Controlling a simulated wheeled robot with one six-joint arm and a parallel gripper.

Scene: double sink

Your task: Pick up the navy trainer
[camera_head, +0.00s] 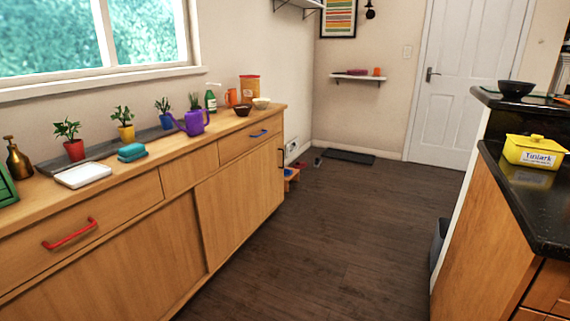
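A small dark, bluish shoe-like item (318,161) lies on the floor at the far end of the room, just left of the dark doormat. It may be the navy trainer, but it is too small to tell. A red item (301,165) lies on the floor just left of it, and seems apart from it. My gripper is not in view.
A long wooden sideboard (235,200) with plants and a purple watering can (192,122) lines the left wall. A dark-topped counter with a yellow tin (535,151) stands on the right. The dark wood floor (340,240) between is clear towards the doormat (348,156) and white door (465,80).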

